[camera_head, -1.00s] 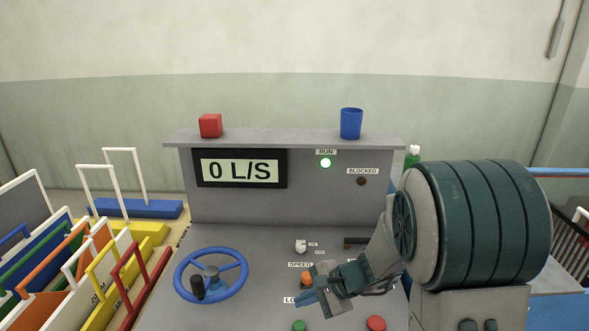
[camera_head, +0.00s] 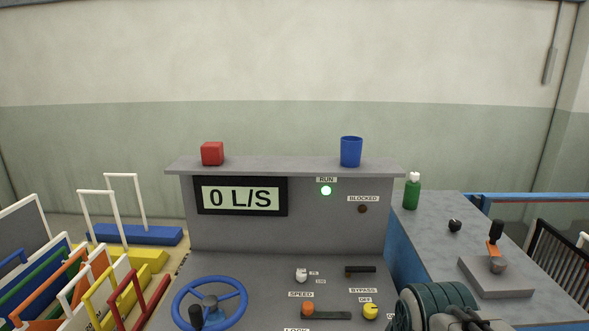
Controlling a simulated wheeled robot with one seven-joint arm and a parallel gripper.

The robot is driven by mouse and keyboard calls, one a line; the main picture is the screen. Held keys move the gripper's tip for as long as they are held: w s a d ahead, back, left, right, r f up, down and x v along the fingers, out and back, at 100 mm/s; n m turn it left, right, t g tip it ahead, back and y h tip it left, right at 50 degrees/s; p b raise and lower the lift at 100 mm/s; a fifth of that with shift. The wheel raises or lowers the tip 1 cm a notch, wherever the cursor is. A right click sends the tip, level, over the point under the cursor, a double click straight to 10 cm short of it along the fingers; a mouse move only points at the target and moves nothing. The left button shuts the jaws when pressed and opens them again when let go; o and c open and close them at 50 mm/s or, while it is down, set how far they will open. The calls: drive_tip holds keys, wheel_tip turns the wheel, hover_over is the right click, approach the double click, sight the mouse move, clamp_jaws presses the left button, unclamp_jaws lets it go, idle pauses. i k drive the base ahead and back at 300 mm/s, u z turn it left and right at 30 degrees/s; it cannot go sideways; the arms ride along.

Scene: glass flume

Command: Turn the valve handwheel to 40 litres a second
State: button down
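The blue valve handwheel (camera_head: 240,298) lies on the sloping grey console at the lower left, with a dark knob on its near left rim. Its bottom edge reaches the picture's lower border. The display (camera_head: 240,197) above it reads 0 L/S. My arm shows only as a dark green and grey link at the lower right edge, well right of the wheel. My gripper is out of the picture.
The RUN lamp (camera_head: 326,191) is green; the BLOCKED lamp (camera_head: 362,209) is dark. A red cube (camera_head: 212,153) and blue cup (camera_head: 351,151) stand on top.

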sight(198, 319)
drive_tip(key=u, duration=1.45)
drive_tip(key=i, duration=0.7)
drive_tip(key=z, duration=0.3)
